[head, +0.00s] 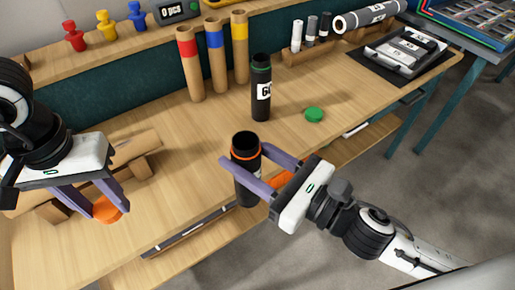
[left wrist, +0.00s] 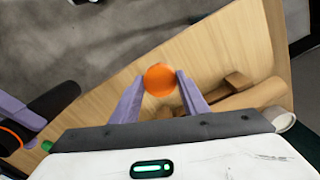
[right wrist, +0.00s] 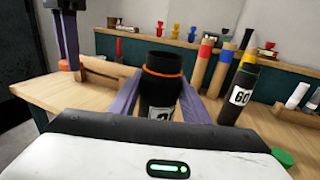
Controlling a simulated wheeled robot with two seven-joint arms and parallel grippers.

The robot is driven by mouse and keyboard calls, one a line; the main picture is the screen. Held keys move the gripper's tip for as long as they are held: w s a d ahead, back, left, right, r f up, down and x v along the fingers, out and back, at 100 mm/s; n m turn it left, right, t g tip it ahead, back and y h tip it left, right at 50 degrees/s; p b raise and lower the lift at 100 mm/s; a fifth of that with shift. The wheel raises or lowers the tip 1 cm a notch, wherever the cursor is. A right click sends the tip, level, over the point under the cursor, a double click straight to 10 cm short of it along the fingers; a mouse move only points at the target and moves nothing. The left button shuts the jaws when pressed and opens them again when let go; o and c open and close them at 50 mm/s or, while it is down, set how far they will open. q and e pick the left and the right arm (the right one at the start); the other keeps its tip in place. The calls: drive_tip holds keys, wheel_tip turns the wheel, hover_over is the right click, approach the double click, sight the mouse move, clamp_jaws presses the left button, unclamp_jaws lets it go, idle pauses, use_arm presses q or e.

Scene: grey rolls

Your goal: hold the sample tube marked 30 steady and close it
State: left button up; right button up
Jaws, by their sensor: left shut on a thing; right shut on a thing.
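The black sample tube (head: 246,145) with an orange ring stands upright and open-topped near the table's front edge. Its white label (right wrist: 160,113) is partly hidden in the right wrist view, so I cannot read the full number. My right gripper (head: 243,157) is shut on this tube, one finger on each side. The orange cap (head: 107,214) is in my left gripper (head: 108,209), which is shut on it at the left of the table. The cap also shows between the fingertips in the left wrist view (left wrist: 160,79). It is well apart from the tube.
A black tube marked 60 (head: 261,100) stands behind, with a green cap (head: 314,115) lying to its right. Tall cardboard tubes (head: 216,62) stand at the back. A cardboard roll (head: 137,146) lies on a wooden support near my left gripper. The tabletop between my grippers is clear.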

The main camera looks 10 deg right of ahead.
use_arm(q)
drive_tip(key=w+d+r+n, duration=0.2)
drive_tip(key=w+d+r, duration=0.15)
drive_tip(key=d, duration=0.35)
drive_tip(key=w+d+r+n, duration=0.2)
drive_tip(key=w+d+r, duration=0.1)
drive_tip(key=d+r, duration=0.25)
drive_tip(key=s+d+r+n, duration=0.1)
drive_tip(key=d+r+n, duration=0.1)
drive_tip(key=d, duration=0.4)
drive_tip(key=s+d+r+n, duration=0.1)
drive_tip(key=d+r+n, duration=0.1)
drive_tip(key=d+r, duration=0.2)
drive_tip(key=d, duration=0.3)
drive_tip(key=shift+s+d, duration=0.3)
drive_tip(key=shift+s, duration=0.1)
drive_tip(key=shift+f, duration=0.1)
drive_tip(key=shift+f, duration=1.95)
drive_tip(key=shift+f, duration=0.1)
drive_tip(key=shift+f, duration=0.8)
